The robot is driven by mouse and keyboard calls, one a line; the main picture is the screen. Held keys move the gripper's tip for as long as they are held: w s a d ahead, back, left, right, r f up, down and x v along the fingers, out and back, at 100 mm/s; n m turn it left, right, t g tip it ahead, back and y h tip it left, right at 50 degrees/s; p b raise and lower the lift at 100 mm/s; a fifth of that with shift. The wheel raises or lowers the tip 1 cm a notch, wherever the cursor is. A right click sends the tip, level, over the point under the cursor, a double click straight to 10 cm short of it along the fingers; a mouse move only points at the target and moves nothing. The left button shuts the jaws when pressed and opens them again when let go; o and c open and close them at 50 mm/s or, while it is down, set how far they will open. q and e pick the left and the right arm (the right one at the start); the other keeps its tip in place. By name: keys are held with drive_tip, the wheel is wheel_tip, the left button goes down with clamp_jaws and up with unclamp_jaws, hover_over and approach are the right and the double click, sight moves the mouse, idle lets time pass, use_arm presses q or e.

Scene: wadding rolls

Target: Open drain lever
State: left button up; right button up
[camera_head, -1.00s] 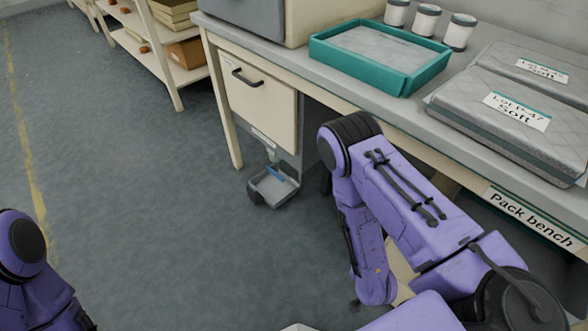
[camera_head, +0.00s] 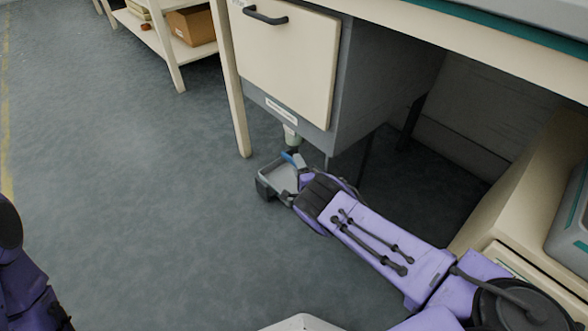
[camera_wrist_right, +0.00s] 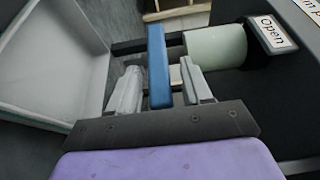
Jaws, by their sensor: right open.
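The drain lever is a blue bar (camera_wrist_right: 158,65); in the right wrist view it runs between the two grey fingers of my right gripper (camera_wrist_right: 160,88). The fingers stand apart, one on each side of it. A pale green cylindrical valve part (camera_wrist_right: 215,46) is right of the lever, beside a label (camera_wrist_right: 272,34) reading "Open". In the head view the blue lever (camera_head: 288,158) shows under the cabinet, above a grey tray (camera_head: 277,180), and my right gripper (camera_head: 299,163) is at it, small and partly hidden. My left gripper is out of view; only part of the left arm shows.
The cream cabinet (camera_head: 285,60) with a black handle hangs under the bench above my right arm. A bench leg (camera_head: 232,90) stands left of the tray. A cream box (camera_head: 530,180) is at the right. The floor (camera_head: 120,200) at left is clear.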

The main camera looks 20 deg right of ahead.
drive_tip(key=shift+w+b, duration=0.35)
drive_tip(key=shift+w, duration=0.6)
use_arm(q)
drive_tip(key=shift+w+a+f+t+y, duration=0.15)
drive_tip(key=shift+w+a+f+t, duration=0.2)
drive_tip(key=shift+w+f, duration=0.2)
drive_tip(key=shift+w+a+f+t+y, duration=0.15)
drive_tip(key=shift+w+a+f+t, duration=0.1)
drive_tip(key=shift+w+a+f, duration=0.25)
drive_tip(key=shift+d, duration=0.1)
use_arm(e)
drive_tip(key=shift+c, duration=0.3)
